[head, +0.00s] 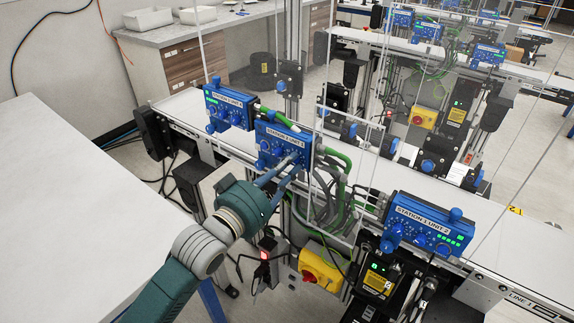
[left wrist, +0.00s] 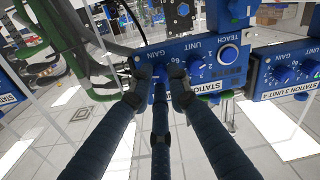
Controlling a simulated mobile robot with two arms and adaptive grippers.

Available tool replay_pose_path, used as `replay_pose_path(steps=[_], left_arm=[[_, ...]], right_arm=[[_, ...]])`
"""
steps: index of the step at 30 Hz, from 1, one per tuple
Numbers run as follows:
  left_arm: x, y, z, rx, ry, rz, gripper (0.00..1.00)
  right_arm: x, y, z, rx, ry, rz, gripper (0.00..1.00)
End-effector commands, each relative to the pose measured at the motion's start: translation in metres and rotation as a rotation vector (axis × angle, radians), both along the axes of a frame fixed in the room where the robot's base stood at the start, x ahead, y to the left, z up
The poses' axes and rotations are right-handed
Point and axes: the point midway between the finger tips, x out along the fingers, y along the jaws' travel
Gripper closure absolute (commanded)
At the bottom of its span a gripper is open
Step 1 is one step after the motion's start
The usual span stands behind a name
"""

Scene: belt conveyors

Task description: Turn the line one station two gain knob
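A blue control box (head: 273,147), its label reading as station two, is mounted on the front of the near conveyor. My left gripper (head: 283,167) reaches it from below left. In the left wrist view the box (left wrist: 215,80) appears upside down, with knobs marked GAIN and UNIT and a TEACH button (left wrist: 228,54). My left gripper (left wrist: 160,88) has its fingers spread in front of the GAIN end. The gain knob is mostly hidden between the fingertips, and contact cannot be made out. The unit knob (left wrist: 197,62) is just to the right. My right gripper is not in view.
Similar blue boxes stand at the left (head: 228,107) and right (head: 428,224) along the belt. Green and grey cables (head: 333,165) hang beside the box. A yellow switch box (head: 322,267) is below. A white table (head: 75,200) fills the left.

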Motion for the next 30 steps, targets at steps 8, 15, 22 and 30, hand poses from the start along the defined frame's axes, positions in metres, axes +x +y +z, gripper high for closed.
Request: replay_pose_path(steps=[8, 15, 22, 30], left_arm=[[0.0005, 0.0010, 0.0024, 0.045, -0.036, 0.002, 1.00], [0.0007, 0.0007, 0.0022, 0.225, -0.169, 0.002, 1.00], [0.0008, 0.0008, 0.0028, 0.225, -0.171, 0.002, 1.00], [0.0005, 0.0006, 0.0015, 0.224, -0.168, 0.002, 0.76]], right_arm=[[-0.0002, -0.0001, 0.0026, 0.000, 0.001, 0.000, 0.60], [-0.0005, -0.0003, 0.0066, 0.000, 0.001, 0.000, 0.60], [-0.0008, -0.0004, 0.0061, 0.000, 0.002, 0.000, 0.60], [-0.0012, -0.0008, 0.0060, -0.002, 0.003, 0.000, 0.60]])
